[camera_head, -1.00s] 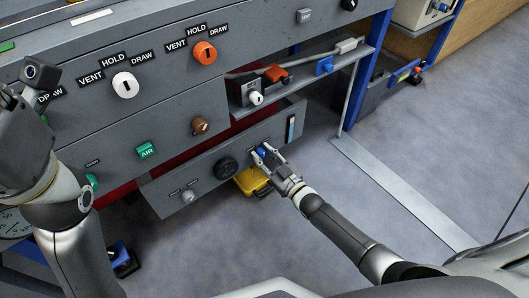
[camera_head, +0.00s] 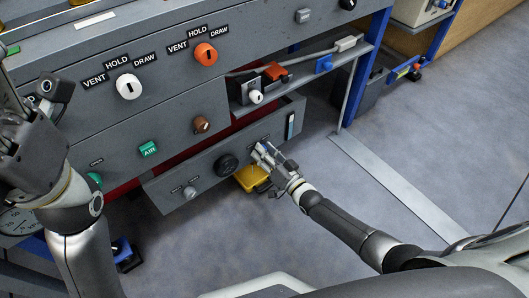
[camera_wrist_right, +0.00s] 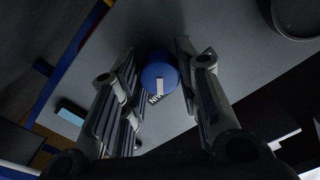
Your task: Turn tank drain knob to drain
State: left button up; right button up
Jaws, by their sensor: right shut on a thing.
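The tank drain knob is a blue knob (camera_wrist_right: 159,82) with a white pointer mark, on the low grey panel (camera_head: 205,170). My right gripper (camera_head: 262,149) is at this knob, with its fingers on either side of it. In the right wrist view the knob sits between the two fingers, and the gripper is shut on it. The white mark points down in that view. Part of the label beside the knob shows there; the rest is hidden. In the head view the fingers mostly cover the knob. My left gripper (camera_head: 30,110) is at the left edge, partly cut off, away from the knob.
A black knob (camera_head: 226,165) and a small grey knob (camera_head: 190,192) share the low panel. A yellow object (camera_head: 252,178) is just below my right gripper. White (camera_head: 129,87) and orange (camera_head: 206,54) vent/hold/draw knobs are above.

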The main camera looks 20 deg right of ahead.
jog(key=shift+m, duration=0.3)
jog(key=o, duration=1)
jog(key=v, duration=1.2)
